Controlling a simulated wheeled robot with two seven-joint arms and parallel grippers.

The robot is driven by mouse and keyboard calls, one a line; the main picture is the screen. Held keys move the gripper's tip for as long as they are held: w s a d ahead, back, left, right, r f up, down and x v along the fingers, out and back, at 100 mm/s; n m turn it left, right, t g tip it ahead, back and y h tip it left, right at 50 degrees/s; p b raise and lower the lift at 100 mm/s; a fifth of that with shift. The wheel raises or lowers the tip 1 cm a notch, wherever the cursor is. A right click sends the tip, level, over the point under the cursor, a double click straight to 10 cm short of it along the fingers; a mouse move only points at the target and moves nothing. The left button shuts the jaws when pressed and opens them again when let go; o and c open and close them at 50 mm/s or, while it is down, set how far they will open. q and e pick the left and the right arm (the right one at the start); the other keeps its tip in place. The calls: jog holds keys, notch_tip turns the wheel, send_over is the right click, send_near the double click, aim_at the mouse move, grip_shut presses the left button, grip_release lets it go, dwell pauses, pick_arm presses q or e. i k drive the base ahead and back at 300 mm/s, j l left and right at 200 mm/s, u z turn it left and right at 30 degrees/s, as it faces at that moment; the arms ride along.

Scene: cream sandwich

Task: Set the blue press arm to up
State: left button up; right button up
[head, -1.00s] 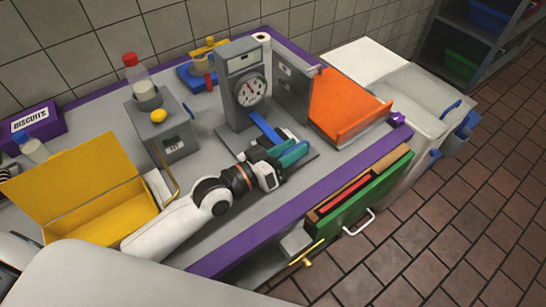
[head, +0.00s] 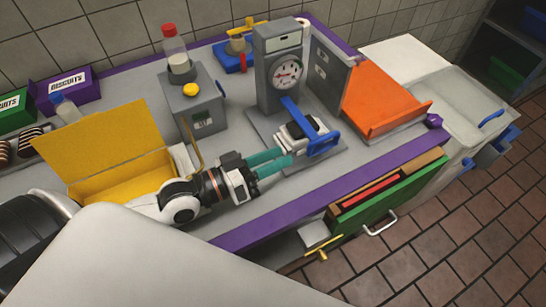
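The blue press arm (head: 322,147) slopes down and forward from the grey press (head: 278,85) with the round dial. Its blue handle frame is low, beside a white and dark piece (head: 298,131) over the press's base plate. My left gripper (head: 289,158) has teal fingers and reaches in from the left. Its two fingers are parted with a gap between them, and nothing shows held. The fingertips are just left of the white piece and the handle, apparently apart from the handle. My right gripper is not in view.
An open yellow box (head: 112,150) stands at left, near a grey unit (head: 195,108) with a bottle on top. An orange tray (head: 385,100) is right of the press. A green-fronted drawer (head: 390,195) is open below the purple counter edge.

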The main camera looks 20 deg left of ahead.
aim_at(304, 119)
jog(key=k+l, duration=0.3)
jog(key=k, duration=0.15)
jog(key=k+l, duration=0.25)
jog(key=k, duration=0.25)
